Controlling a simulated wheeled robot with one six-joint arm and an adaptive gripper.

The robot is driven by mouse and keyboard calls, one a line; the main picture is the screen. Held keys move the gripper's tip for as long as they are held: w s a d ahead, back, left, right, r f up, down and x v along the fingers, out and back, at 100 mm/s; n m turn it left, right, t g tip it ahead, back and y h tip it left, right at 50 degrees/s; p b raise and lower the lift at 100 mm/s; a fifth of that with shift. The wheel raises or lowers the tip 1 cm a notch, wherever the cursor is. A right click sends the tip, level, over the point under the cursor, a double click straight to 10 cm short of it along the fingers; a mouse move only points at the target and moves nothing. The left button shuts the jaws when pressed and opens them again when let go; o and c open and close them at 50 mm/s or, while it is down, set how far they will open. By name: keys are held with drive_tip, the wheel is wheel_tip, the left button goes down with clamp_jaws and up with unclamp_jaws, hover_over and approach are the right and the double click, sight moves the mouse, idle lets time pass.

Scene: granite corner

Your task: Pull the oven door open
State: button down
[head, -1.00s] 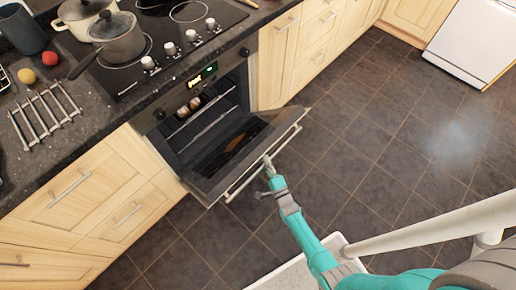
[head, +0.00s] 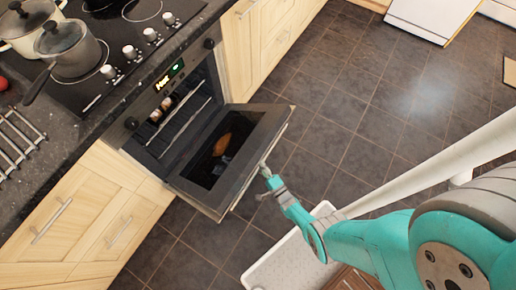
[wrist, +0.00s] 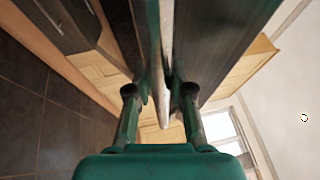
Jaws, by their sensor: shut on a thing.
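The oven (head: 165,108) is built into the counter front in the head view. Its door (head: 188,182) is hinged at the bottom and stands far open, tilted down close to level. My gripper (head: 265,171) is at the door's outer edge, shut on the door handle (head: 243,187). In the wrist view the handle bar (wrist: 166,60) runs between the two fingers of my gripper (wrist: 160,95). An orange-brown shape shows through or in the door glass; I cannot tell what it is.
A black hob (head: 112,50) with a lidded pan (head: 68,50) and a cream pot (head: 30,22) is on the counter above. Wooden drawers (head: 85,220) flank the oven. The dark tiled floor (head: 340,125) is clear to the right.

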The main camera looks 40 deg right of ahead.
drive_tip(key=shift+f, duration=0.1)
drive_tip(key=shift+w, duration=0.1)
idle(0.3)
drive_tip(key=c, duration=1)
unclamp_jaws()
drive_tip(key=shift+v, duration=6.05)
